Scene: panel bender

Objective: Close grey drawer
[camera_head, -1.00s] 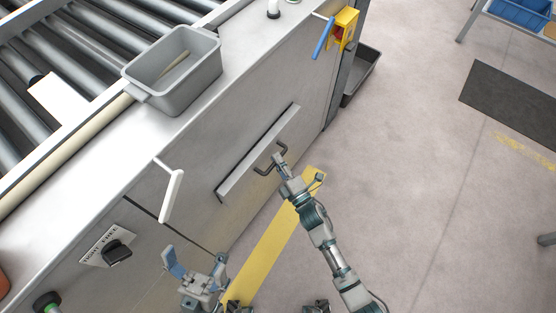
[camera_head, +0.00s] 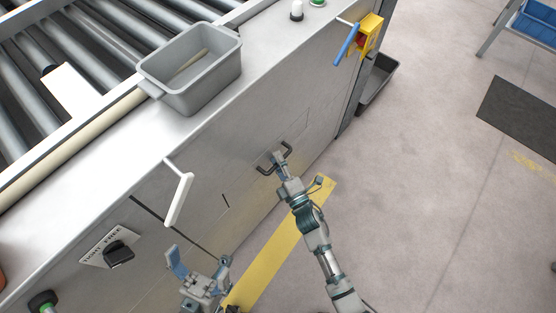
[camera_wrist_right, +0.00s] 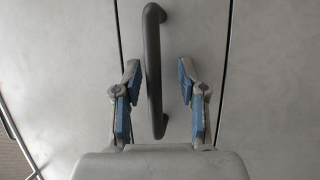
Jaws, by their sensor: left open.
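The grey drawer (camera_head: 248,180) sits in the side of the grey machine, its front flush with the panel around it, with only thin seams showing. Its dark bar handle (camera_head: 271,163) is also large in the right wrist view (camera_wrist_right: 153,70). My right gripper (camera_head: 280,162) is at the handle. In the right wrist view its blue-padded fingers (camera_wrist_right: 158,80) are apart, one on each side of the handle, with gaps between. My left gripper (camera_head: 195,270) is open and empty beside the machine's lower front, left of the drawer.
A grey bin (camera_head: 195,80) with a stick-like item stands on the machine's ledge. A white lever handle (camera_head: 180,198) and a dark knob (camera_head: 119,253) stick out of the machine's front. A yellow floor strip (camera_head: 275,245) runs alongside.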

